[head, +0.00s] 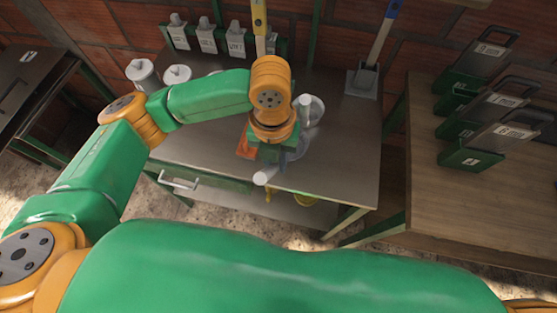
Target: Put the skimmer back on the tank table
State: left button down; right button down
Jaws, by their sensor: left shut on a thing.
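My left gripper (275,152) points down over the middle of the metal table (345,150), and the wrist hides most of its fingers. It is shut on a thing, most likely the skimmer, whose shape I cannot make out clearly. Grey parts with pale rounded ends (309,107) show beside and below the gripper. A small orange piece (246,148) shows just left of the gripper. I cannot tell whether it is held or lies on the table. My right gripper is out of view.
A blue-handled tool (382,38) stands in a grey holder at the back right. A yellow handle (259,22) stands behind my wrist. Pale cups (177,74) and labelled holders (207,38) are at the back left. A wooden table (480,200) with dark handled blocks stands right.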

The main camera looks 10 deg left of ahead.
pick_arm(q)
jog(key=shift+s+r, duration=0.15)
jog(key=shift+s, duration=0.2)
jog(key=shift+w, duration=0.1)
jog(key=c, duration=1.1)
grip_release()
jog(key=shift+w+f, duration=0.1)
jog(key=shift+f, duration=0.1)
jog(key=o, duration=0.3)
jog(key=shift+w+a, duration=0.1)
jog(key=shift+o, duration=0.2)
notch_tip(320, 180, up, 12)
jog(key=shift+w+r, duration=0.15)
jog(key=shift+w, duration=0.1)
jog(key=shift+a, duration=0.1)
